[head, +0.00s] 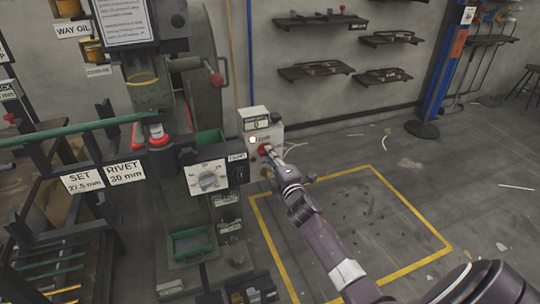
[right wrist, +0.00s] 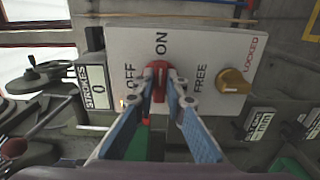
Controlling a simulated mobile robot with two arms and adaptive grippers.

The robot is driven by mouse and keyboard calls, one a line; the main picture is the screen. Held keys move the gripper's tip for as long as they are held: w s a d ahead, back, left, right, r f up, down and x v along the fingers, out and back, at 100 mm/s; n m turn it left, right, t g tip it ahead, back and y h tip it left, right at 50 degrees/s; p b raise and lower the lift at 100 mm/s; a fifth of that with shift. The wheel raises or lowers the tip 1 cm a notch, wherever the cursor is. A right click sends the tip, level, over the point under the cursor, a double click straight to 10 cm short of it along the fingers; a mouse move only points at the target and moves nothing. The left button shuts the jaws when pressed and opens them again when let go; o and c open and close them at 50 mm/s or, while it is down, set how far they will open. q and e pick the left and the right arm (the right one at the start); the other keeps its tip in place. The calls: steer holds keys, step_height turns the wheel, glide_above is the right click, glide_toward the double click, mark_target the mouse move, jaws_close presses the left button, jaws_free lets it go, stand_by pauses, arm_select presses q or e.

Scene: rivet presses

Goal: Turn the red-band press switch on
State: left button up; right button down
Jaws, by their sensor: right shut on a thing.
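The red-band press (head: 158,139) stands at left of centre in the head view, with a red ring round its column. Its pale switch box (head: 275,135) is on its right side and fills the upper middle of the right wrist view (right wrist: 200,50). The red switch (right wrist: 158,92) lies between the fingertips, its long side roughly upright in that view, its top end towards the word ON. OFF is printed to its left. My right gripper (right wrist: 160,82) is shut on the red switch; the head view shows it at the box (head: 268,151). My left gripper is not in view.
A yellow knob (right wrist: 234,82) between FREE and LOCKED sits right of the switch. A stroke counter (right wrist: 96,90) reads 0. A dial box (head: 207,178) stands left of the switch box. A yellow-outlined floor area (head: 375,210) is open at right.

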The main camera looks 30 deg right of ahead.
steer(key=c, duration=2)
jaws_free()
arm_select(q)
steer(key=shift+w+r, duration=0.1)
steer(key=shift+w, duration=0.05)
arm_select(e)
steer(key=shift+o, duration=0.2)
steer(key=v, duration=1.2)
